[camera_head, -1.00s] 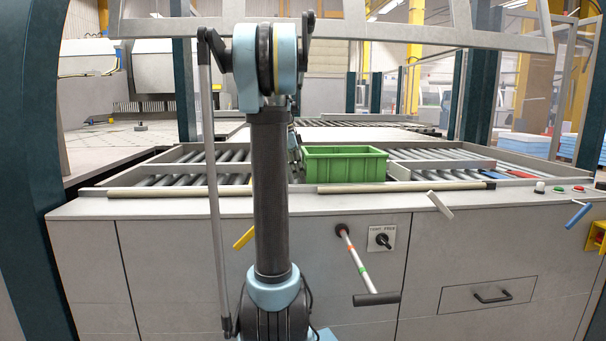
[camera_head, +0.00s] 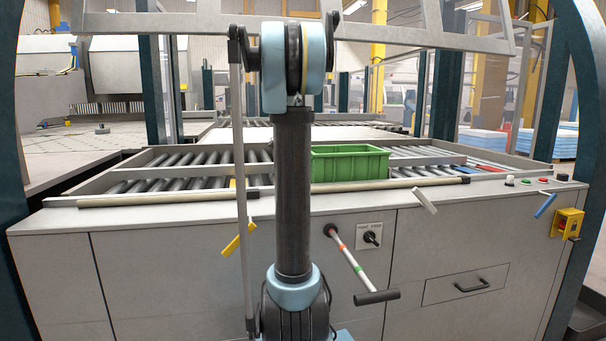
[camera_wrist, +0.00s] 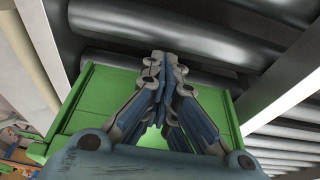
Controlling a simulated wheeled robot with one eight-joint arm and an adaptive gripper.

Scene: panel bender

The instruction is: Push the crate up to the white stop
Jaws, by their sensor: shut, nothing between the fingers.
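The green crate (camera_head: 350,165) sits upright on the roller bed, just right of my arm column in the head view. It also shows in the wrist view (camera_wrist: 85,100), beneath and around the fingers. My gripper (camera_wrist: 163,62) is shut and empty, its fingers overlapping the crate in that view; whether they touch it I cannot tell. In the head view my gripper is hidden behind my arm. A pale bar (camera_head: 425,160), possibly the white stop, lies across the rollers at the crate's right. Any gap between them is hidden. A white bar (camera_wrist: 282,90) passes near the crate's right corner in the wrist view.
Rollers (camera_head: 180,170) extend left of the crate. A wooden rail (camera_head: 400,184) runs along the front edge. A T-handled lever (camera_head: 355,265) sticks out of the cabinet front. Small buttons (camera_head: 525,181) sit at the right. A grey frame beam crosses above.

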